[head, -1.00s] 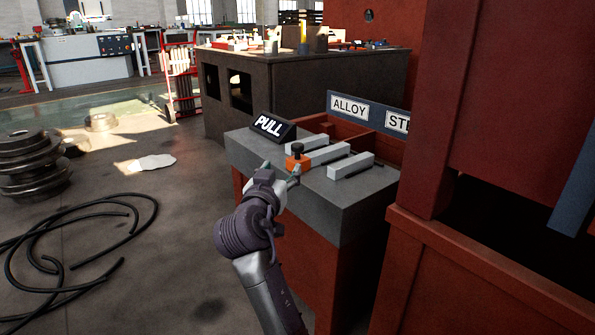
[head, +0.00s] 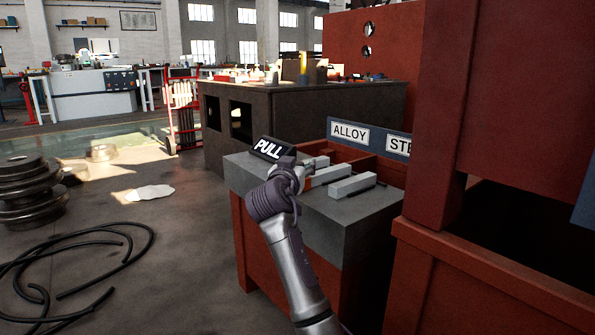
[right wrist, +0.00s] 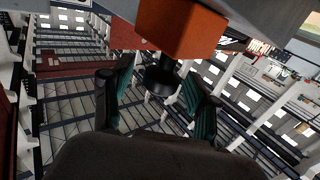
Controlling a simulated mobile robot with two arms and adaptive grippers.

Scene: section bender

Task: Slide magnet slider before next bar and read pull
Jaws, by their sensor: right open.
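The orange magnet slider (right wrist: 182,28) with its black knob (right wrist: 163,77) shows close up in the right wrist view. My right gripper (right wrist: 158,84) is open, with one finger on each side of the knob; whether they touch it I cannot tell. In the head view my right gripper (head: 298,172) hides most of the slider at the grey bench's front. Grey bars (head: 352,187) lie on the bench top (head: 345,212). The black PULL display (head: 268,149) stands behind the gripper; only its label is readable, no value. My left gripper is out of view.
Red bins behind the bars carry a sign with ALLOY (head: 350,134) and a partly hidden second label. A large red machine (head: 495,260) stands close on the right. Black cable (head: 75,260) lies on the floor at left.

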